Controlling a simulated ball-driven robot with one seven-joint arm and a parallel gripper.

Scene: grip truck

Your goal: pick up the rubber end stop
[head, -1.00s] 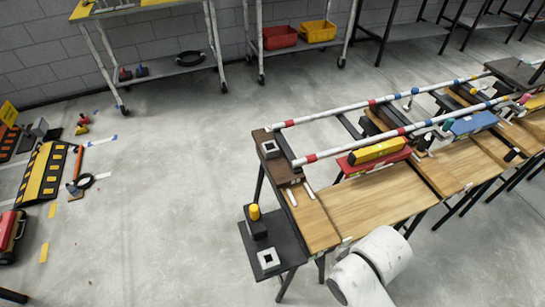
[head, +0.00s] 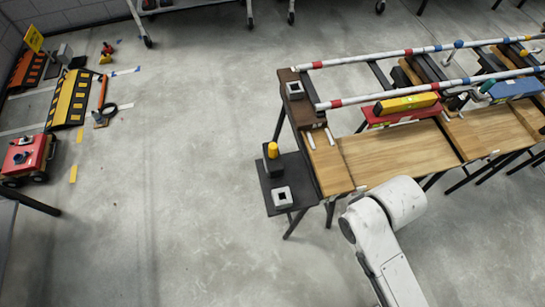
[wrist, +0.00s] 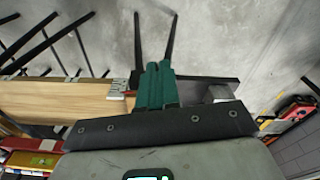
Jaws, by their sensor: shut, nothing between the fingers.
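No part is plainly labelled as the rubber end stop. On the low black side shelf (head: 298,206) at the near end of the bench stand a black block with a yellow cylinder (head: 272,150) and a grey square block with a dark centre (head: 282,197). I cannot tell from looks whether either is the end stop. My gripper (wrist: 159,68) has green fingers, shut together and empty in the wrist view. The dark shelf edge (wrist: 208,80) shows just beyond the fingers, with a pale grey block (wrist: 217,92) to their right. In the head view, my gripper is out of sight.
The wooden bench (head: 400,150) carries striped rails (head: 430,89), a red part with a yellow level (head: 405,104) and a brown end box (head: 291,111). A similar square block (head: 294,90) sits on that box. Open concrete floor (head: 180,190) lies left of the shelf; a red toolbox-like cart (head: 27,157) is far left.

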